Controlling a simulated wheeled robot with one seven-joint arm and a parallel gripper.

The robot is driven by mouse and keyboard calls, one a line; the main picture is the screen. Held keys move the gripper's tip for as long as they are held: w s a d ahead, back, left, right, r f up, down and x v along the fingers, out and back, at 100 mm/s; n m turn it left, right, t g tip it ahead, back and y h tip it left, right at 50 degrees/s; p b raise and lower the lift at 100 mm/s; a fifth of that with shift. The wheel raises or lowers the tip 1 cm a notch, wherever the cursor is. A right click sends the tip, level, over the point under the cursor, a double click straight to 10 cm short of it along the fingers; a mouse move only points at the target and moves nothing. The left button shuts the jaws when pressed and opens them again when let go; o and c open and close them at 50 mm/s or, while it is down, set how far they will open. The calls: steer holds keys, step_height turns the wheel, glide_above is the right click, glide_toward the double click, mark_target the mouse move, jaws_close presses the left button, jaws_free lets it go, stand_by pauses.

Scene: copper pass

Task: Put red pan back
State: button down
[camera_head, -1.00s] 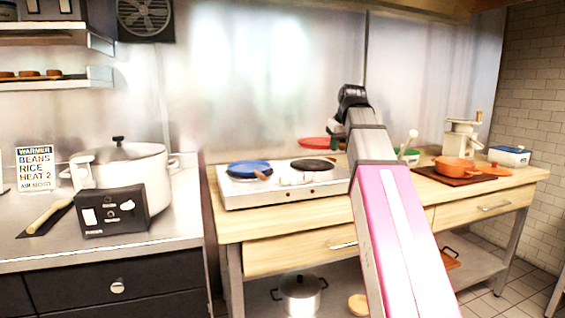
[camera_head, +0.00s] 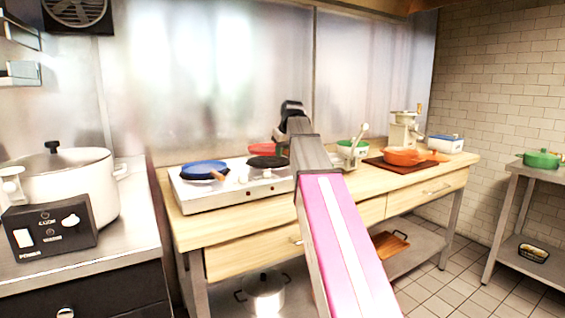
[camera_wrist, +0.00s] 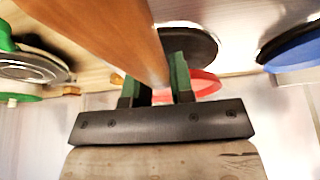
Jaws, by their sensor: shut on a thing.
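The red pan (camera_head: 262,149) shows beyond the back of the white stove (camera_head: 232,189), partly behind my arm. In the wrist view its red part (camera_wrist: 204,84) shows just past my fingers. My gripper (camera_wrist: 158,85) is shut on its brown handle (camera_wrist: 108,32), which runs close to the camera from the upper left. The head view hides the fingers behind my pink and grey arm. I cannot tell whether the pan touches anything below it.
A blue pan (camera_head: 204,169) and a black pan (camera_head: 268,162) sit on the stove. A green pot (camera_head: 541,158) is on the far-right table.

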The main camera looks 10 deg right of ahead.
steer(key=shift+w+f, duration=0.1)
steer(key=shift+f, duration=2)
steer(key=c, duration=1)
jaws_free()
steer(key=shift+f, duration=0.1)
steer(key=v, duration=1.2)
